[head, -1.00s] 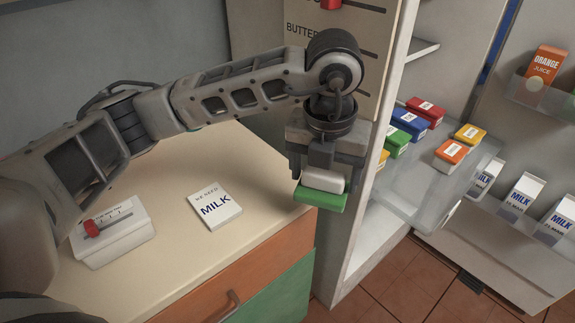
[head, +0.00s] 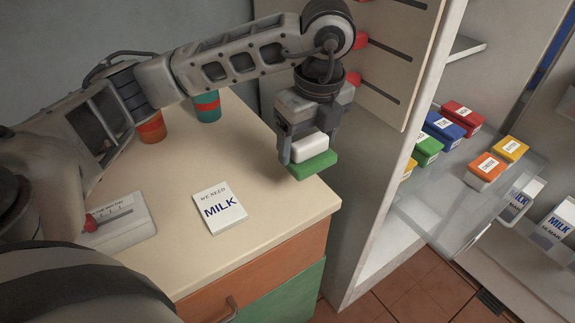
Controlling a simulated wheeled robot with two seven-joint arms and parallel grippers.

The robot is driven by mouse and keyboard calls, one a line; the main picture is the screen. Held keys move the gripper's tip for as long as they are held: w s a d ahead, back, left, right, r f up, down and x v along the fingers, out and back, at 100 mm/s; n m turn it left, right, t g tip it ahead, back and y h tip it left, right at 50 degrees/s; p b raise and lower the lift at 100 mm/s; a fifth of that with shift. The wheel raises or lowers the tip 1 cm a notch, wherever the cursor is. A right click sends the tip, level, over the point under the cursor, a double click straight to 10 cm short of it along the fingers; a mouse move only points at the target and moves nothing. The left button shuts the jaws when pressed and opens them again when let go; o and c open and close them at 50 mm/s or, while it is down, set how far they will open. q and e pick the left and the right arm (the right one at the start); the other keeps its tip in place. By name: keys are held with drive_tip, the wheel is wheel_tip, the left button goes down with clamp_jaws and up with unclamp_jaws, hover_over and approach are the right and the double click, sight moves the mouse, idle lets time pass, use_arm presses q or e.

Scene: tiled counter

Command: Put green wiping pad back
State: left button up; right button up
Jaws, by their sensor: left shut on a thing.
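The green wiping pad (head: 314,165) has a green lower layer and a white block (head: 309,147) on top. My left gripper (head: 311,139) is shut on the white block, with the green side facing down. It holds the pad above the right end of the counter (head: 270,215), near its right edge. The pad looks apart from the counter top, though the exact gap is hard to tell. My right gripper is not in view.
A "We need milk" card (head: 219,207) lies on the counter. A white slider box (head: 122,222) sits at the left. An orange cup (head: 152,128) and a teal cup (head: 207,107) stand at the back. An open fridge shelf (head: 470,185) with several coloured boxes is at the right.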

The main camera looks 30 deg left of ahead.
use_arm(q)
drive_tip(key=a+f, duration=0.1)
drive_tip(key=f, duration=0.1)
drive_tip(key=a+f, duration=0.2)
drive_tip(key=shift+s+a+f, duration=0.1)
drive_tip(key=shift+s+a, duration=0.05)
drive_tip(key=f, duration=0.3)
drive_tip(key=shift+s+a+p, duration=0.1)
drive_tip(key=shift+a+p, duration=0.25)
drive_tip(key=shift+a, duration=0.05)
drive_tip(key=shift+f, duration=0.65)
drive_tip(key=o, duration=1)
drive_tip(key=shift+c, duration=0.2)
